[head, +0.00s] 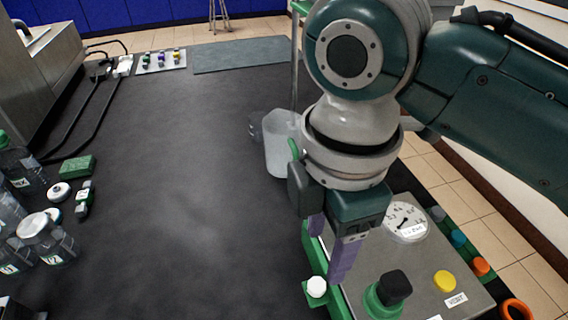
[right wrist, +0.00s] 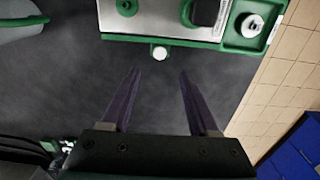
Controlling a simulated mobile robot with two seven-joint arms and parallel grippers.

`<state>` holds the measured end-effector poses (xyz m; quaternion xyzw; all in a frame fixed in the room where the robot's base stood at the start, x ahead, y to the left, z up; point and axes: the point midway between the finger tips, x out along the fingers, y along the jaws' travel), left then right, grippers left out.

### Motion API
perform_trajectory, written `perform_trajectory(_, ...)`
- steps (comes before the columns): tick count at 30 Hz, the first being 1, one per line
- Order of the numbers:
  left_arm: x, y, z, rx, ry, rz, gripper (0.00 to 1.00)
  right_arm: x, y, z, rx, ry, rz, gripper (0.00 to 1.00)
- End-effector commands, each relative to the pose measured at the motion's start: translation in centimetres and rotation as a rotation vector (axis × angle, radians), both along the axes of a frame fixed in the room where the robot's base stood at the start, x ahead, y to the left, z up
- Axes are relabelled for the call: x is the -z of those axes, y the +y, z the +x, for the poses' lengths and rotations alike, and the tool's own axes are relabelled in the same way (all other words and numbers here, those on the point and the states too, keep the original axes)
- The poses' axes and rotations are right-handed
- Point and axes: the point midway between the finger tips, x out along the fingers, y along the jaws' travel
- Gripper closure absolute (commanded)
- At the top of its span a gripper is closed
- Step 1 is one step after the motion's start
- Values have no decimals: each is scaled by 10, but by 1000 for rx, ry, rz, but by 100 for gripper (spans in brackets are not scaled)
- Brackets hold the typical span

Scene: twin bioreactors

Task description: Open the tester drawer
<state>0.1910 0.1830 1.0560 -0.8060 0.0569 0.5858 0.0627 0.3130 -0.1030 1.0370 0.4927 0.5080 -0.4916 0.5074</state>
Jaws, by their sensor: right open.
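The tester (head: 432,262) is a grey-topped box with green edges and a dial, at the lower right of the head view. Its top also shows at the upper edge of the right wrist view (right wrist: 165,18). A white round knob (head: 316,287) on a small green tab sticks out from the tester's side; the same knob shows in the right wrist view (right wrist: 159,53). I see no clear gap between the green front and the tester body. My right gripper (head: 329,252) has purple fingers, open and empty. In the right wrist view the fingers (right wrist: 159,75) point toward the knob, which lies between their lines, just beyond the tips.
A translucent container (head: 282,145) stands behind the right gripper. A yellow button (head: 445,281) and a black-topped green knob (head: 392,290) are on the tester. Bottles (head: 45,240) and a green block (head: 77,167) are at the left. The dark table's middle is clear.

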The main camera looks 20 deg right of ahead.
Motion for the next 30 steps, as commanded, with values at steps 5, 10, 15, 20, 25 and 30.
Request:
perform_trajectory(5,4,0,0,0,0,0,11,23,-1,-1,-5,7,-4,39)
perform_trajectory(10,11,0,0,0,0,0,11,57,-1,-1,-3,5,-3,39)
perform_trajectory(15,18,0,0,0,0,0,11,84,-1,0,-3,3,-4,39)
perform_trajectory(20,20,0,0,0,0,0,11,96,-1,0,-4,1,-3,39)
perform_trajectory(25,20,0,0,0,0,-1,11,98,-1,0,-4,-1,-2,39)
perform_trajectory(30,20,0,0,0,0,-1,11,97,-1,0,-4,0,-2,45)
